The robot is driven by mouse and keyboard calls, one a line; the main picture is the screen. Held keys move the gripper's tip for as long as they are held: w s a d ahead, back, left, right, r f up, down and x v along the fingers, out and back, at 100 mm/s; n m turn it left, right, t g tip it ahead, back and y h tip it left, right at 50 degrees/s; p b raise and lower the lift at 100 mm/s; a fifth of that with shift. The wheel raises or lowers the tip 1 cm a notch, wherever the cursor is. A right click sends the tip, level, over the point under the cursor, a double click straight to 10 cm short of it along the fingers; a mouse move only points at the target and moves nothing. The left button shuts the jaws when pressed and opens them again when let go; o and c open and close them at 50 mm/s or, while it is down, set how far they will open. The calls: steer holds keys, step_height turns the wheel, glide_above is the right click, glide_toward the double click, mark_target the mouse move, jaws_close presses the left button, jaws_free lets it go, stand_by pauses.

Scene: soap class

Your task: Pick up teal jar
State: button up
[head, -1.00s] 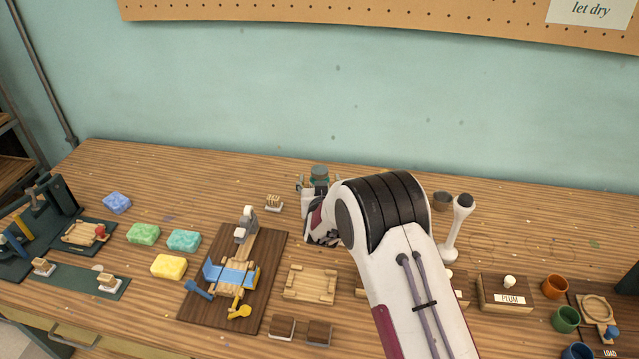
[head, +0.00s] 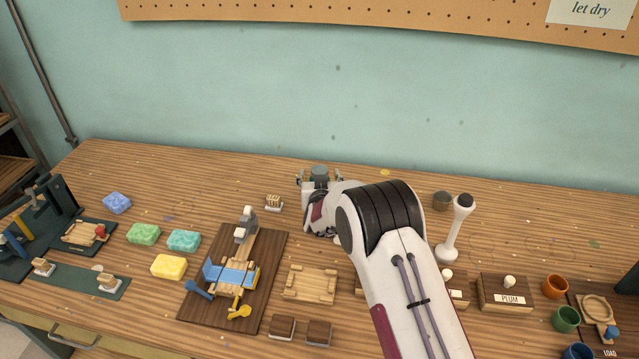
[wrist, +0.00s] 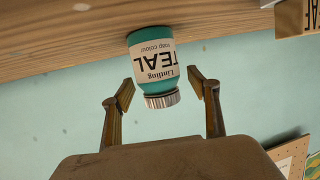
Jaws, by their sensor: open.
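The teal jar (wrist: 151,64) has a cream label reading "TEAL" and a ribbed silver lid. It stands on the wooden bench and shows upside down in the wrist view. In the head view the jar (head: 319,171) is at the back of the bench, partly hidden behind my gripper (head: 319,179). In the wrist view my gripper (wrist: 161,88) is open, with one finger on each side of the jar's lid end. Gaps show between both fingers and the jar.
Coloured soap blocks (head: 184,240) and a dark cutting board (head: 215,318) lie to the left.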

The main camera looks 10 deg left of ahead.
steer(key=c, duration=1.3)
steer(key=shift+c, duration=0.2)
steer(key=shift+r, duration=0.15)
steer(key=shift+r, duration=4.95)
